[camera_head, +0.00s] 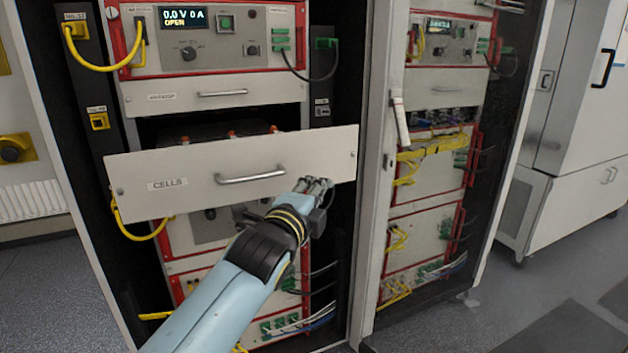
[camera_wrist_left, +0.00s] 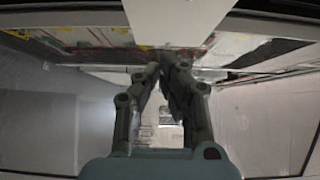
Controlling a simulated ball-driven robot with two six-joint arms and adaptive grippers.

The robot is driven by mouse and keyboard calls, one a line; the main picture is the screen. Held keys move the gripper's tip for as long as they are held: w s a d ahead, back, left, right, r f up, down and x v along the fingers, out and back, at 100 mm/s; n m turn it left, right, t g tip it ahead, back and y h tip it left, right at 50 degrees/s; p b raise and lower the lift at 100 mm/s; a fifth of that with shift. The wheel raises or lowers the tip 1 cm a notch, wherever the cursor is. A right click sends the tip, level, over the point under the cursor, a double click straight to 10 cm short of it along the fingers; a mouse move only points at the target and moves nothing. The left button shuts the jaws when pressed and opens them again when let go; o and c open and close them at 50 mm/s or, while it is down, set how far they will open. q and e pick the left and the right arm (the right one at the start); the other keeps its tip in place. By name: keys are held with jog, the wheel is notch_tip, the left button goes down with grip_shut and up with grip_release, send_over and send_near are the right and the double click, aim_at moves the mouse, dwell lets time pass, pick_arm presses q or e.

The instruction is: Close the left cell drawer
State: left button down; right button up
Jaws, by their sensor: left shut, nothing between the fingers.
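The left cell drawer (camera_head: 200,177) is a pale grey front labelled CELLS, with a silver bar handle (camera_head: 251,176). It stands pulled out of the left rack, and dark contents show behind its top edge. My left gripper (camera_head: 318,184) is shut and empty at the lower right part of the drawer front, right of the handle. I cannot tell whether it touches the front. In the left wrist view the closed fingers (camera_wrist_left: 165,68) point at a pale surface. My right gripper is not in view.
Above is a closed drawer (camera_head: 215,95) and a red-framed cycler unit (camera_head: 200,40) showing 0.0 V 0 A OPEN. Yellow cables (camera_head: 100,60) hang on the left rack. A second rack (camera_head: 430,200) stands right. A white cabinet (camera_head: 580,150) and clear floor lie further right.

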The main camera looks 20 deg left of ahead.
aim_at(322, 167)
pick_arm(q)
jog(key=w, duration=0.1)
jog(key=w+a, duration=0.1)
jog(key=w, duration=0.1)
jog(key=w+a, duration=0.1)
jog(key=w, duration=0.1)
jog(key=shift+a, duration=0.2)
jog(key=shift+w+a, duration=0.25)
jog(key=shift+a, duration=0.05)
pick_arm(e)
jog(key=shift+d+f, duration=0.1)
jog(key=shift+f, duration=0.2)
pick_arm(q)
jog(key=shift+a, duration=0.1)
